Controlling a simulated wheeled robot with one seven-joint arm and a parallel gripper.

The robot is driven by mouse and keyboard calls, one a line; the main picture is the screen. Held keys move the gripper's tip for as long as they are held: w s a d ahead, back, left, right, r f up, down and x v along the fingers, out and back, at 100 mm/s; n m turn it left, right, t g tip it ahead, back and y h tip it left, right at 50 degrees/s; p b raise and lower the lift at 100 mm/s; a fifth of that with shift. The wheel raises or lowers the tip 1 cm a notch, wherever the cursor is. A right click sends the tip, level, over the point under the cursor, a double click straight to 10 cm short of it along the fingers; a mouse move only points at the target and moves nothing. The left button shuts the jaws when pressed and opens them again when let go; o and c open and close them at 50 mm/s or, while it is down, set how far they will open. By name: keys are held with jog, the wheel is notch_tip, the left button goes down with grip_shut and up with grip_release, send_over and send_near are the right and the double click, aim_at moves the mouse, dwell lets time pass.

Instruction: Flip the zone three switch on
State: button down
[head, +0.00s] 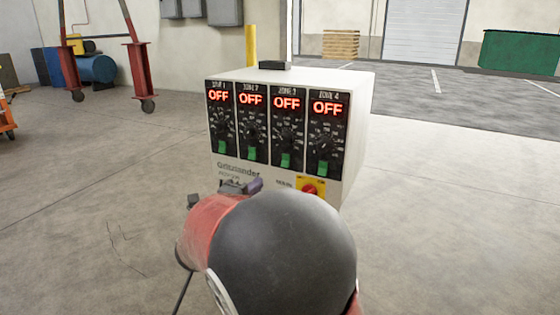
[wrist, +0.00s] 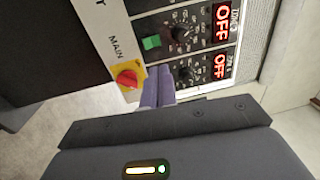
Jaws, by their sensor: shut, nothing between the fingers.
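The controller box (head: 355,110) has a front panel with several zones side by side, and every display reads OFF in the head view. The zone three switch (head: 285,160) is a green rocker at the bottom of the third column; it also shows in the wrist view (wrist: 151,42), where the panel appears turned sideways. My gripper (head: 252,184) is in front of the panel's lower part, mostly hidden behind my arm. In the wrist view its purple fingers (wrist: 158,84) are together and empty, beside the zone three switch and over the zone four switch's place. I cannot tell whether they touch the panel.
A red main knob on a yellow plate (head: 310,188) sits at the panel's lower right, close to my fingers in the wrist view (wrist: 127,79). The zone four switch (head: 323,168) is beside zone three's. Open concrete floor (head: 450,220) surrounds the box.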

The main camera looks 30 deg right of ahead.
aim_at(285, 155)
jog(key=x, duration=1.3)
jog(key=shift+w+d, duration=0.2)
jog(key=shift+d, duration=0.05)
jog(key=shift+w+d+r+g+y+p, duration=0.25)
jog(key=shift+r+y+p, duration=0.2)
jog(key=shift+p, duration=0.7)
jog(key=shift+f+b, duration=0.4)
jog(key=shift+b, duration=0.05)
jog(key=shift+s, duration=0.1)
